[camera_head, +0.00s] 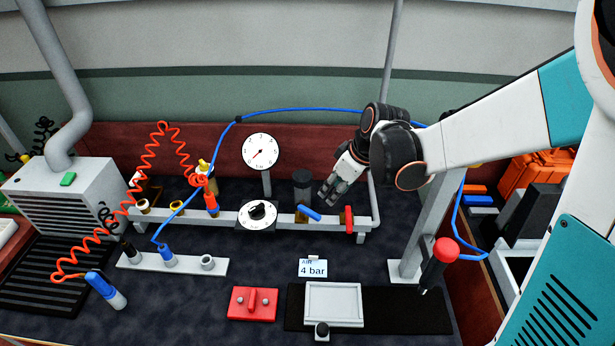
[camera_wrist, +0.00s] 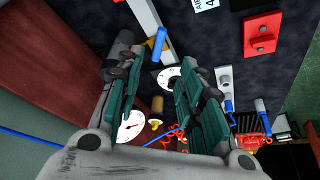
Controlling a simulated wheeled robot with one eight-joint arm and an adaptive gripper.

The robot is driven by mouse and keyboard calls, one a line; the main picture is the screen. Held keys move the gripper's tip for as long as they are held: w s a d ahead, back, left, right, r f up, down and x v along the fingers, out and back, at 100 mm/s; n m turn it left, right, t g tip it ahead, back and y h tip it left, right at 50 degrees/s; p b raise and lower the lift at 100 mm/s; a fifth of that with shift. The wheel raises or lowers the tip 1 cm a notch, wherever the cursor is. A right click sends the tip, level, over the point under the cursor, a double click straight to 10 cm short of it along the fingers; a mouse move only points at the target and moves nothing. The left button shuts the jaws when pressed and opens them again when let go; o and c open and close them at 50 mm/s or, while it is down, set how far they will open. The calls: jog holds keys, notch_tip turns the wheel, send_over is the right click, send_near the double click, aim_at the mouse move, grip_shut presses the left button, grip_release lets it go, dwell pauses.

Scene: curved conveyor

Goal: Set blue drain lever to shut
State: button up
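The blue drain lever (camera_head: 309,213) sits on the grey pipe, just in front of a dark cylinder (camera_head: 302,186). It is tilted, running from upper left to lower right in the head view. In the wrist view the blue lever (camera_wrist: 158,43) shows beyond the fingertips, near the pipe. My gripper (camera_head: 330,197) hangs above and right of the lever in the head view, apart from it as far as I can tell. In the wrist view my gripper (camera_wrist: 155,82) has its two green-padded fingers spread with nothing held between them.
A red lever (camera_head: 348,219) stands close to the right on the same pipe. A white dial with a black knob (camera_head: 257,213) is to the left, with a pressure gauge (camera_head: 261,151) behind. A blue hose (camera_head: 290,110) arches behind my gripper. A post (camera_head: 425,230) stands at right.

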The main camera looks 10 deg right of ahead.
aim_at(315, 214)
jog(key=b+x, duration=0.4)
jog(key=x, duration=1)
jog(key=shift+w+a+f, duration=0.1)
jog(key=shift+a+f, duration=0.05)
jog(key=shift+f, duration=0.1)
grip_shut()
